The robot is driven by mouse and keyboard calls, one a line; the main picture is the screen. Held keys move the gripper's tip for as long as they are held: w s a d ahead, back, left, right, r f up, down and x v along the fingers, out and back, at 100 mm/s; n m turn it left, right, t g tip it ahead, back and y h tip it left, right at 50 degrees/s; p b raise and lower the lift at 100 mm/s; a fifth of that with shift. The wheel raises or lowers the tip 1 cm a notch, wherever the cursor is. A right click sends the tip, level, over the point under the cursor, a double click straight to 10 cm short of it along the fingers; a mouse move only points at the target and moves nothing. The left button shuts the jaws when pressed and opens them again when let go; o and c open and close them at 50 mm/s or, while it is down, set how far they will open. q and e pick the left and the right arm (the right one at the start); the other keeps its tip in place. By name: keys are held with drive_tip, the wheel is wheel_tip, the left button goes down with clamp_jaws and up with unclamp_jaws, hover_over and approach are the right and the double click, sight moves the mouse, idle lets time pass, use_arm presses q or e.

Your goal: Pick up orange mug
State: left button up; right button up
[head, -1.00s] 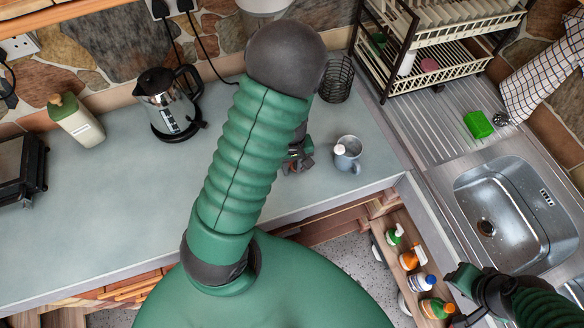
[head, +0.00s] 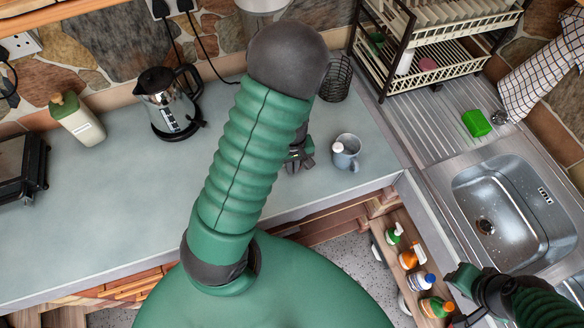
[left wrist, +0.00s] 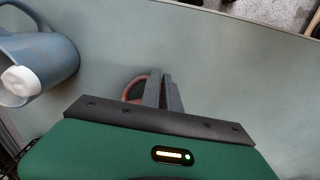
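A blue-grey mug (head: 347,158) stands on the counter, right of my left gripper (head: 299,157). It also shows in the left wrist view (left wrist: 62,62) at the left edge, with a white knob on it. A reddish-orange curved rim with a dark inside (left wrist: 133,88), possibly the orange mug, shows beside my left fingers (left wrist: 162,78). The fingers are close together. They and the palm hide most of this thing, and I cannot tell whether they hold it. In the head view my left arm hides that spot. My right gripper (head: 462,277) is near the sink's front, its fingers unclear.
A kettle (head: 168,100) and a cream bottle (head: 78,119) stand at the back left. A wire basket (head: 337,78) and dish rack (head: 425,72) stand at the back. The sink (head: 515,220) is at right. Several bottles (head: 411,257) sit low on a shelf.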

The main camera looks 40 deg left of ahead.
use_arm(q)
drive_tip(key=o, duration=0.7)
drive_tip(key=shift+w+d+r, duration=0.1)
drive_tip(key=shift+d, duration=0.3)
drive_tip(key=o, duration=1.2)
drive_tip(key=shift+a, duration=0.35)
drive_tip(key=shift+c, duration=0.2)
drive_tip(key=shift+d, duration=0.1)
